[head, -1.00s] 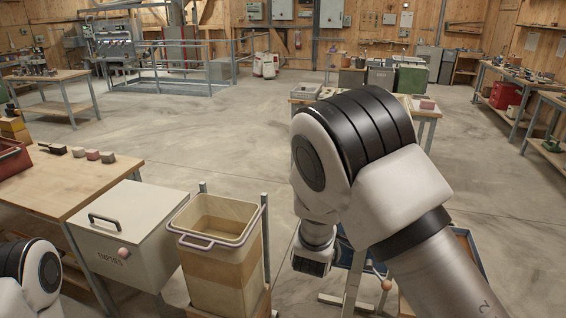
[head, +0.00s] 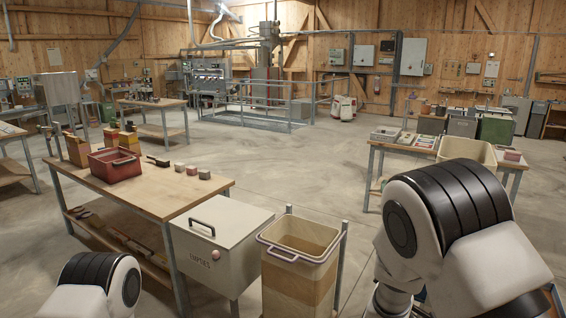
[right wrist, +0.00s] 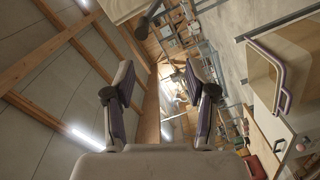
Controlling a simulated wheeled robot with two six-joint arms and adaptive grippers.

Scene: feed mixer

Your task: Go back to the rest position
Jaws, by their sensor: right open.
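My right gripper (right wrist: 158,85) is open in the right wrist view, its two fingers apart with nothing between them. In the head view my right arm bends at the lower right, and its gripper cannot be made out. Only a rounded part of my left arm shows at the lower left of the head view; my left gripper is out of view.
A beige bin (head: 300,268) with a rim handle stands beside a grey lidded box (head: 222,240). Left of them is a wooden table (head: 140,190) with a red crate (head: 115,165). Another table (head: 405,148) stands beyond my right arm. The middle floor is open.

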